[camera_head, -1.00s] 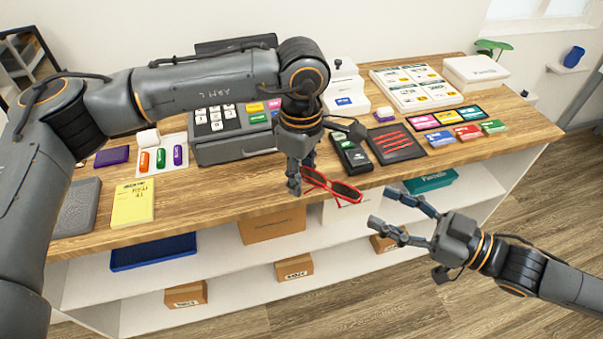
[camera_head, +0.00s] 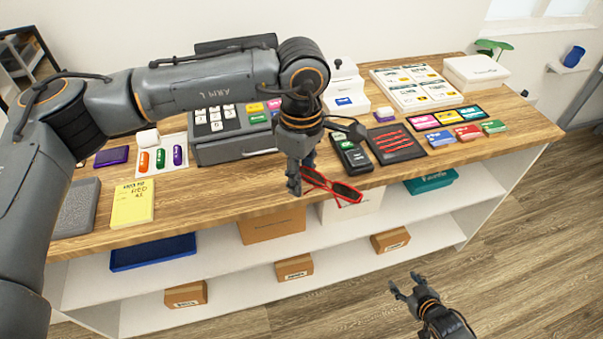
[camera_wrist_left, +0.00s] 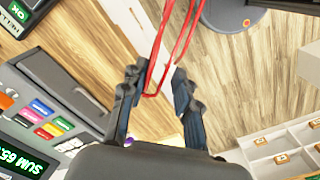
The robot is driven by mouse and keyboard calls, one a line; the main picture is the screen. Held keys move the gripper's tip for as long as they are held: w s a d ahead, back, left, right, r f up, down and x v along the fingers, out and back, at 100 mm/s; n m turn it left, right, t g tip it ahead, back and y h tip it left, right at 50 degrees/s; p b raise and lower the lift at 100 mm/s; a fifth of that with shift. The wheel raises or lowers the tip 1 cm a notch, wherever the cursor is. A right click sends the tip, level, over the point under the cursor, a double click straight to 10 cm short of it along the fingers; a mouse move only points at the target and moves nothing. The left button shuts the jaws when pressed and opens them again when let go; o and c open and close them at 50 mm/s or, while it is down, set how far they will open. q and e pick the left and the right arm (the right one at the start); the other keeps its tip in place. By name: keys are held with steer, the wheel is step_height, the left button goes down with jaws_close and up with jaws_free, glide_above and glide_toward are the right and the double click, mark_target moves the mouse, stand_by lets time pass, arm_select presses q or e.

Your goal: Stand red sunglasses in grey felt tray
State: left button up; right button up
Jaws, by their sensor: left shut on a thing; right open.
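The red sunglasses (camera_head: 345,190) have dark lenses and hang tilted from my left gripper (camera_head: 296,184), by the front edge of the counter. In the left wrist view, my left gripper (camera_wrist_left: 156,92) is shut on the thin red frame of the sunglasses (camera_wrist_left: 163,45). A flat grey tray (camera_head: 80,207), apparently the felt one, lies at the counter's left end, partly behind my left arm. My right gripper (camera_head: 406,288) is open and empty, low over the floor in front of the shelves.
A yellow notepad (camera_head: 133,204) lies beside the grey tray. A cash register (camera_head: 228,145), a black card device (camera_head: 350,155) and a dark tray with red strips (camera_head: 408,153) stand behind the sunglasses. The counter's front strip right of the notepad is clear.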

steer(key=s+f+m+g+h, duration=0.1)
steer(key=s+f+g, duration=0.1)
steer(key=s+f, duration=0.65)
steer(key=s+f+m+g+h, duration=0.1)
steer(key=s+f+g, duration=0.2)
steer(key=s+f, duration=0.55)
steer(key=s+a+f+g, duration=0.1)
steer(key=s+a+g, duration=0.1)
steer(key=s, duration=0.8)
steer(key=s+a+f+g, duration=0.1)
steer(key=s+a, duration=0.1)
steer(key=s, duration=0.8)
steer(key=shift+s+a+m+g, duration=0.25)
steer(key=shift+s+m+g, duration=0.05)
steer(key=shift+s+g, duration=0.1)
steer(key=shift+w, duration=0.1)
